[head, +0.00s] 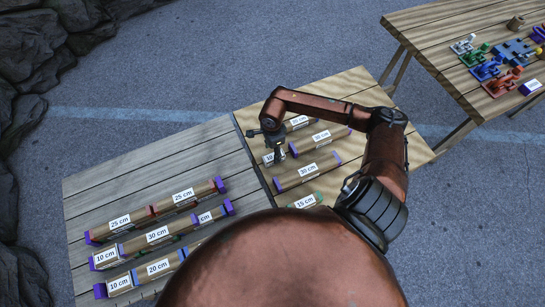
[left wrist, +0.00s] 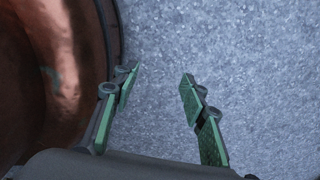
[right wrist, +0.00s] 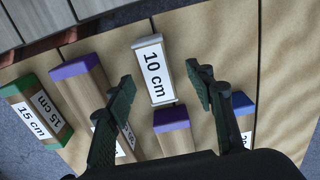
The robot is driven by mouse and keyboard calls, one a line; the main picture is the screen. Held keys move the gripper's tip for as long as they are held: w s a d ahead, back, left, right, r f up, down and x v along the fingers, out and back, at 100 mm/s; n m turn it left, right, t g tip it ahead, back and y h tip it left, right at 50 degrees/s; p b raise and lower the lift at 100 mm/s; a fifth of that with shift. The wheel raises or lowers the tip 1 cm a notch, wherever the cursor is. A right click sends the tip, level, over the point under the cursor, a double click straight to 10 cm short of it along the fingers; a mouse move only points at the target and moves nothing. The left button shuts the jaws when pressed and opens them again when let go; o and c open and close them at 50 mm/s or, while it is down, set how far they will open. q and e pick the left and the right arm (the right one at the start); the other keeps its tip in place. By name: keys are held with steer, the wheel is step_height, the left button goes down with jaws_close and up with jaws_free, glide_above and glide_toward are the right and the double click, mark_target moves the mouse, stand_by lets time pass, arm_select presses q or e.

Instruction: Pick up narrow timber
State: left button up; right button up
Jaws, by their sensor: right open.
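The short, narrow timber marked 10 cm, with grey ends, lies on the light wooden table. It shows in the right wrist view (right wrist: 154,71), and its label partly shows in the head view (head: 269,158). My right gripper (head: 276,146) is above it, pointing down. In the right wrist view my right gripper (right wrist: 160,86) is open, with a finger on either side of the timber in the picture; I cannot tell how high above it they are. My left gripper (left wrist: 161,73) is open and empty over bare grey ground, outside the head view.
Purple-ended timber (right wrist: 83,85), green-ended timber (right wrist: 37,109) and blue-ended timber (right wrist: 241,105) lie close by. The grey plank table (head: 85,195) at left bears rows of timbers. Another table (head: 425,30) at far right holds small coloured parts. Rocks (head: 30,50) stand at upper left.

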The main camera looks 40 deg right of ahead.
steer(key=f, duration=0.4)
steer(key=shift+s+f+b, duration=0.3)
steer(key=shift+b, duration=0.05)
steer(key=shift+f, duration=0.1)
steer(key=c, duration=0.6)
arm_select(q)
steer(key=shift+w+a+f, duration=0.1)
steer(key=shift+w+f, duration=0.25)
steer(key=shift+w, duration=0.35)
arm_select(e)
steer(key=c, duration=0.7)
